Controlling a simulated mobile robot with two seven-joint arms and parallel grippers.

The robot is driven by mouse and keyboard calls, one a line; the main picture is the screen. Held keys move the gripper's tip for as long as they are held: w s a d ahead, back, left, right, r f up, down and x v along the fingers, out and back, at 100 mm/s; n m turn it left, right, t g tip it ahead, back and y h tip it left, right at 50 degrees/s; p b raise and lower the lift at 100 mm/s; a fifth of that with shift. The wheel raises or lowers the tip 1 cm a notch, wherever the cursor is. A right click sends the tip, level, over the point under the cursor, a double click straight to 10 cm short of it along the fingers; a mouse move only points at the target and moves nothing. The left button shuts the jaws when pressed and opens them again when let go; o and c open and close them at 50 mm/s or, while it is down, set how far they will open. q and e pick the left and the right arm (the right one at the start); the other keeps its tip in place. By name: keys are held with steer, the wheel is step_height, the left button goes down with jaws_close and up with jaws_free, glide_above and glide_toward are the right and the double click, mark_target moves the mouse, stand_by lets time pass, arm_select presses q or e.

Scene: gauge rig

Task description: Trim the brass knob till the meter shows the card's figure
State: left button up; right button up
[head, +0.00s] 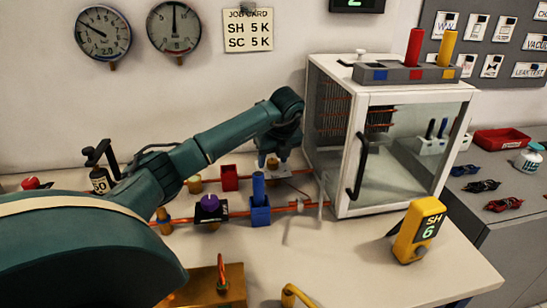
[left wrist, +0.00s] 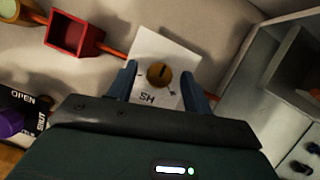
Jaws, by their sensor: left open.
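The brass knob (head: 272,162) sits on a white plate marked SH, on the pipe left of the glass cabinet. In the left wrist view the knob (left wrist: 158,76) shows a dark pointer line. My left gripper (head: 284,157) is over it, pointing down and open, with one finger on each side in the left wrist view; I cannot tell whether they touch it. The yellow meter (head: 419,231) stands on the bench at right and reads SH 6. The job card (head: 248,31) on the wall reads SH 5 K and SC 5 K. My right gripper is not in view.
A glass-fronted cabinet (head: 340,172) stands close right of the knob. Near it are a red holder (head: 230,178), a purple valve knob (head: 210,203) and a blue holder (head: 260,214). Two dial gauges hang on the wall. The bench front by the meter is clear.

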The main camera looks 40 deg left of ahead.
arm_select(q)
steer(key=p+v, duration=0.1)
steer(key=v, duration=1.2)
steer(key=shift+r, duration=0.1)
